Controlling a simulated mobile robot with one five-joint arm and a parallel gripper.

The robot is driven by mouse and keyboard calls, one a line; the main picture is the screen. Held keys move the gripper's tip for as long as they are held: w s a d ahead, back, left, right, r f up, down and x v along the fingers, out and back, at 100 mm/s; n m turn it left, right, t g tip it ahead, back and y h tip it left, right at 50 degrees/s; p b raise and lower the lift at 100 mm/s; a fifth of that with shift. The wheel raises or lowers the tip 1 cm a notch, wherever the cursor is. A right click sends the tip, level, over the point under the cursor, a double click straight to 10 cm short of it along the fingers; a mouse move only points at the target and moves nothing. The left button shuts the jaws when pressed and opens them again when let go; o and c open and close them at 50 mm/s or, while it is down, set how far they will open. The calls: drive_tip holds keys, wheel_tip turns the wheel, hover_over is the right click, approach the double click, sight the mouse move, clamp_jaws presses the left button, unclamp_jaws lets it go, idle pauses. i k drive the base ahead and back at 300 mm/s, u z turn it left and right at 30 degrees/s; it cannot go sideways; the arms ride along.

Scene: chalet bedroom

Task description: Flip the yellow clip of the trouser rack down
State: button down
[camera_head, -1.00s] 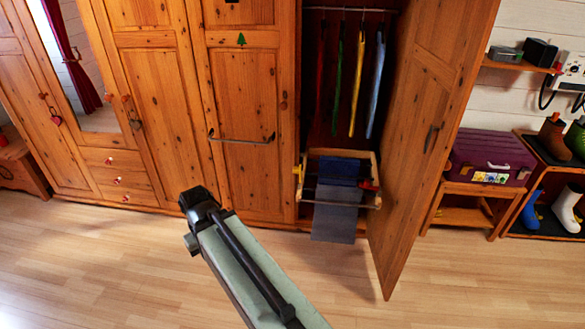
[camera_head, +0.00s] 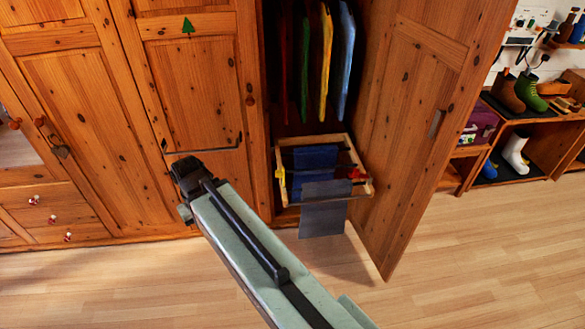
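The trouser rack (camera_head: 285,152) is a light wooden frame with dark bars, low in the open wardrobe compartment. Blue trousers (camera_head: 315,157) and grey trousers (camera_head: 323,212) hang over its bars. The yellow clip (camera_head: 281,177) is on the rack's left side; it is small, and I cannot tell its exact angle. A red clip (camera_head: 355,173) sits on the right side. My arm reaches up from the bottom of the picture, and its dark end (camera_head: 187,177) is left of the rack, apart from it in the picture. The fingers cannot be made out.
The open wardrobe door (camera_head: 425,130) stands to the right of the rack. Coloured garments (camera_head: 325,62) hang above it. Bare floor (camera_head: 450,270) lies in front.

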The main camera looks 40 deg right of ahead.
sight(279, 173)
drive_tip(key=z, duration=0.35)
drive_tip(key=i, duration=0.7)
drive_tip(key=z, duration=0.5)
drive_tip(key=k, duration=0.7)
drive_tip(key=z, duration=0.25)
drive_tip(key=i, duration=0.7)
drive_tip(key=u, duration=2.2)
drive_tip(key=k, duration=0.35)
drive_tip(key=u, duration=0.1)
